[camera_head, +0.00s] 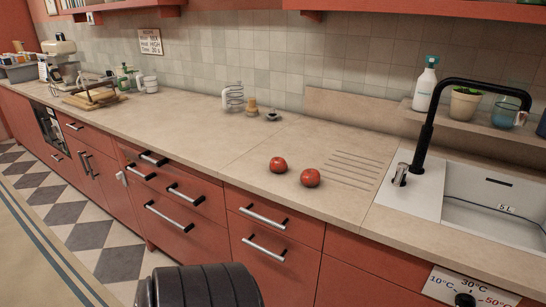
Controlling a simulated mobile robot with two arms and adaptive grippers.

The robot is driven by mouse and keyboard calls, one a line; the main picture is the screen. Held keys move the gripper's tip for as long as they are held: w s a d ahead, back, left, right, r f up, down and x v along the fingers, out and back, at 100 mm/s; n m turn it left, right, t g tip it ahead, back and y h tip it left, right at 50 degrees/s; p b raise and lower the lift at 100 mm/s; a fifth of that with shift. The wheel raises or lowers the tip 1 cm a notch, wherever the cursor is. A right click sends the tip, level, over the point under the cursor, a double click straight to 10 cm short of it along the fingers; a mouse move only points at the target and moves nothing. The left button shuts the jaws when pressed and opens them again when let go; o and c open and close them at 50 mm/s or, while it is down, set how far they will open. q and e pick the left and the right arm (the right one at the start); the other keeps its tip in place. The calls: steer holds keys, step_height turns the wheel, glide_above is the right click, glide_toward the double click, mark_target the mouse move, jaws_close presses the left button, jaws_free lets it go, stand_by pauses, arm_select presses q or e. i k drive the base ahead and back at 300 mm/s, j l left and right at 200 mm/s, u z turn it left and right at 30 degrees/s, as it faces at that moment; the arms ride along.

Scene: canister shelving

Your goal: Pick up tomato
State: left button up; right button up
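Two red tomatoes lie on the beige countertop. One tomato (278,164) is a little farther back and to the left. The other tomato (310,178) is nearer and to the right, close to the grooved drainer. They lie close together with a small gap between them. Neither of my grippers shows in the head view. A dark rounded part at the bottom edge looks like part of my own body, and I cannot tell which part.
A sink (496,214) with a black faucet (432,125) is at the right. The countertop (190,118) left of the tomatoes is mostly clear. Red drawers with handles (263,216) are below.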

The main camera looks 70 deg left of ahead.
mark_target(309, 177)
steer(key=u, duration=1.85)
steer(key=l+z, duration=0.1)
steer(key=z, duration=0.65)
steer(key=i+l+z, duration=0.1)
steer(key=z, duration=0.3)
steer(key=u, duration=1.3)
steer(key=l, duration=0.15)
